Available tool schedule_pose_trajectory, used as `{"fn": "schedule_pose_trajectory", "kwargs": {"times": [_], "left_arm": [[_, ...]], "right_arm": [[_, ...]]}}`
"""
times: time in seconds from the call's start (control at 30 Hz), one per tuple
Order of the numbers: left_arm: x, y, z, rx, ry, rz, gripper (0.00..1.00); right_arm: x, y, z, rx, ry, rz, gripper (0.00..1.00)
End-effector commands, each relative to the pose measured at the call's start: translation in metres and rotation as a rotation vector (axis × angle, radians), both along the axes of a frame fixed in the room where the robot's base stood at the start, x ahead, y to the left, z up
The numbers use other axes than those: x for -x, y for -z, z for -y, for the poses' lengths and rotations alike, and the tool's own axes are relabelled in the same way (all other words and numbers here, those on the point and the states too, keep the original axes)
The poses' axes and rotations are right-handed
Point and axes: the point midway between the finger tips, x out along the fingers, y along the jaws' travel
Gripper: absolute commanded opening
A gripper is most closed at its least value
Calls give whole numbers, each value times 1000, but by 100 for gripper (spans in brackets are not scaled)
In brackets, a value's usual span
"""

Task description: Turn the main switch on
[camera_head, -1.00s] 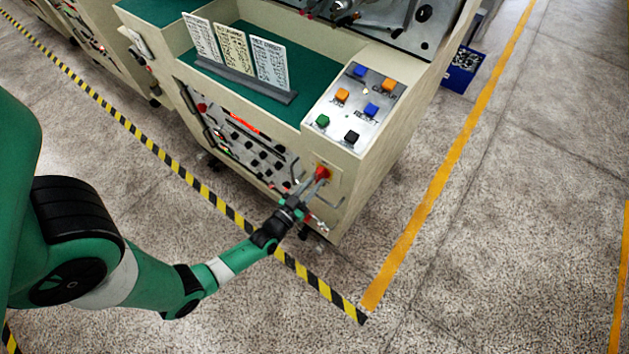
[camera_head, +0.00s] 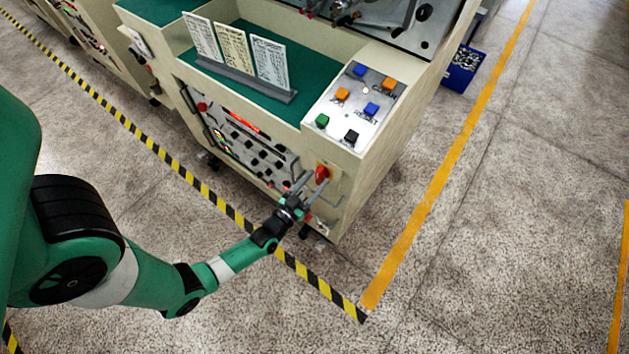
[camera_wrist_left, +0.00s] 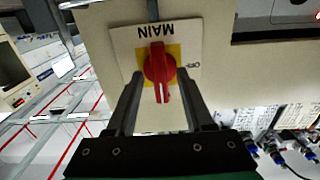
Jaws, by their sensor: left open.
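The main switch is a red rotary knob (camera_wrist_left: 160,68) on a yellow square with a white plate (camera_wrist_left: 124,45) marked MAIN, upside down in the left wrist view. Its grip bar stands upright in that view, and a small label to the right is hard to read. In the head view the red knob (camera_head: 322,174) is on the near end of the cream machine. My left gripper (camera_wrist_left: 159,84) is open, its fingers on either side of the knob with visible gaps. It also shows in the head view (camera_head: 313,182). My right gripper is not in view.
A sloped panel with coloured push buttons (camera_head: 356,107) is above the switch. A lower front panel (camera_head: 245,140) with knobs and handles is to the left. Three cards (camera_head: 235,53) stand on the green top.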

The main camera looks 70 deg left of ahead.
Motion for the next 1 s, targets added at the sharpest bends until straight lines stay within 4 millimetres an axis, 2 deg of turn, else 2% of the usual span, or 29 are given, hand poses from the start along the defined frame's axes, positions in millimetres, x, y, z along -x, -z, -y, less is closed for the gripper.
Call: {"fn": "schedule_pose_trajectory", "kwargs": {"times": [0.17,0.5,0.73,1.0], "left_arm": [[10,0,7,2,2,-3,52],[76,-2,51,1,5,-4,52],[95,0,64,0,3,-1,52],[98,0,64,0,-1,-1,52]], "right_arm": [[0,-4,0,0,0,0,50],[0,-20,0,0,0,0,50],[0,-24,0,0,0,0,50],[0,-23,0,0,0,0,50]]}}
